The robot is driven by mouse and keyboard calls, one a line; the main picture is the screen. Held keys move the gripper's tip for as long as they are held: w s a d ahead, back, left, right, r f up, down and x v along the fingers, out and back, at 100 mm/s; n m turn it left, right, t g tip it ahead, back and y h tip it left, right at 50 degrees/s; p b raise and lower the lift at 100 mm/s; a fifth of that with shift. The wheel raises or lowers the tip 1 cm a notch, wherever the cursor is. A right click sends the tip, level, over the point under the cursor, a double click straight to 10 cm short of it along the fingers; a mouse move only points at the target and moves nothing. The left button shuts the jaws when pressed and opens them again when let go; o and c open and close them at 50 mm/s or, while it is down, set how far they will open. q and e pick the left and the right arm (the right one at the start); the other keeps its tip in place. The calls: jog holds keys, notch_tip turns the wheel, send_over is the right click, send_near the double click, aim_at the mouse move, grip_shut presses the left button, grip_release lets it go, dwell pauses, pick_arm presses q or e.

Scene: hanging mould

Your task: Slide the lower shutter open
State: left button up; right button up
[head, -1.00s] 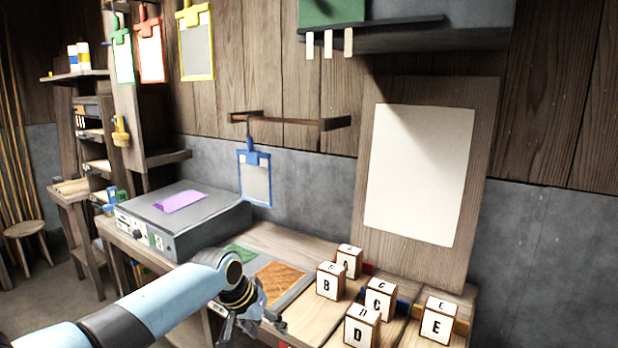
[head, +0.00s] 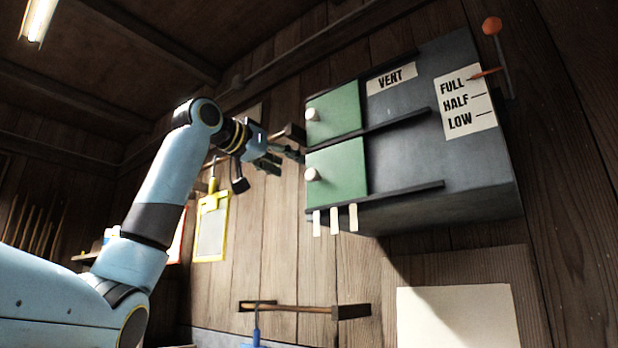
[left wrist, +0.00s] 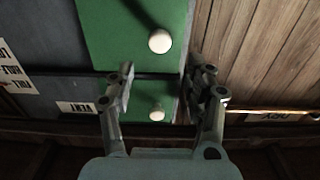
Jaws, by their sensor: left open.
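The lower shutter (head: 336,174) is a green panel in the lower track of a dark grey vent box, at its left end. Its white knob (head: 312,174) is on the panel's left side. In the left wrist view the box appears turned over, with the lower shutter (left wrist: 115,25) at the top and its knob (left wrist: 160,41) above the fingers. My left gripper (head: 282,161) is open and empty, raised just left of the box, near the knobs. In the left wrist view its fingers (left wrist: 163,88) stand apart, with nothing between them touching. My right gripper is not in view.
A matching green upper shutter (head: 333,110) with a white knob sits just above. Dark rails (head: 400,195) project along the box. A lever with a red ball (head: 491,26) is on the right, beside a FULL, HALF, LOW label (head: 465,103). A wooden peg rail (head: 300,309) is below.

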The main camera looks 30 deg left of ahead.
aim_at(310, 172)
pick_arm(q)
jog(key=w, duration=0.2)
jog(key=w+p, duration=0.1)
jog(key=w, duration=0.2)
jog(key=w+p, duration=0.1)
jog(key=w, duration=0.1)
jog(key=shift+w+d, duration=0.3)
jog(key=shift+w+p, duration=0.35)
jog(key=shift+w, duration=0.15)
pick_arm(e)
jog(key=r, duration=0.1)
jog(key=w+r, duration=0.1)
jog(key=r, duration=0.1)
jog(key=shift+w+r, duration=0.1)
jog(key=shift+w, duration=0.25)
pick_arm(q)
jog(key=shift+c, duration=0.3)
grip_shut()
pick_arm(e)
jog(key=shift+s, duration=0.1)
